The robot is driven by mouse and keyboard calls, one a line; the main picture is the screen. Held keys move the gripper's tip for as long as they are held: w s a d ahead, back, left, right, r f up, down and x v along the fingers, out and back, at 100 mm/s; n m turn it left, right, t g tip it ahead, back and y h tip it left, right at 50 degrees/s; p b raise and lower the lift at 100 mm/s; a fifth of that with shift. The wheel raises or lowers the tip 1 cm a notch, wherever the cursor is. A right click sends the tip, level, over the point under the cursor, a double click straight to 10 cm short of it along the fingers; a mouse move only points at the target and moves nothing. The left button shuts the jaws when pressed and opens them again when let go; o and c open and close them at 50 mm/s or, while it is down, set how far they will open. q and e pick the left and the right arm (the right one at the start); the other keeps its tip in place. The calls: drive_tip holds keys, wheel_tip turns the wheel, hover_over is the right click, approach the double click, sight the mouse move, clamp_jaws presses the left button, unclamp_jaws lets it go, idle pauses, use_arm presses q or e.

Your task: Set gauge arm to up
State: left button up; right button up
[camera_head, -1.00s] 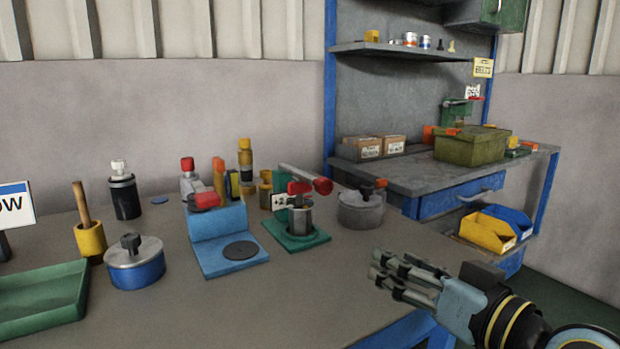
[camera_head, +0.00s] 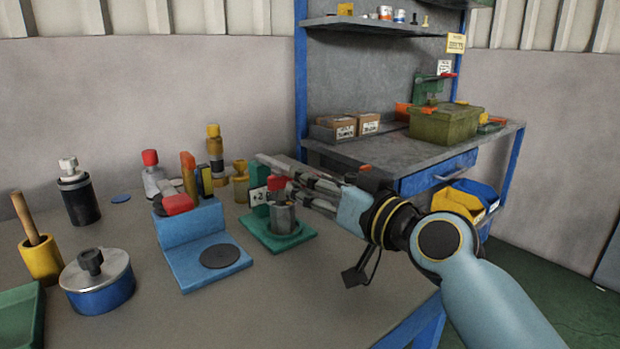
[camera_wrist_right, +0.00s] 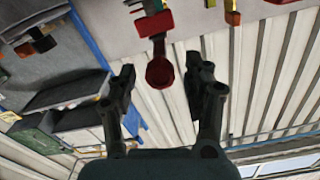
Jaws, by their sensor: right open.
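The gauge is a green fixture (camera_head: 302,235) on the bench, with a grey cylinder (camera_head: 282,219) on its base and a "+2" label on its upright. A red knob (camera_head: 277,182) shows above the cylinder. My right gripper (camera_head: 300,180) reaches in from the right, just above the fixture, and covers much of the gauge arm. In the right wrist view a red handle with a rounded end (camera_wrist_right: 160,73) lies ahead of and between my open fingers; I cannot tell whether they touch it. My left gripper is out of view.
A blue stand (camera_head: 190,232) with a red-tipped part sits left of the fixture. A blue pot with a metal lid (camera_head: 97,283), a yellow cup (camera_head: 41,262) and a black bottle (camera_head: 78,199) stand further left. The bench front is clear.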

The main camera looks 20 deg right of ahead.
drive_tip(key=shift+x, duration=0.8)
clamp_jaws()
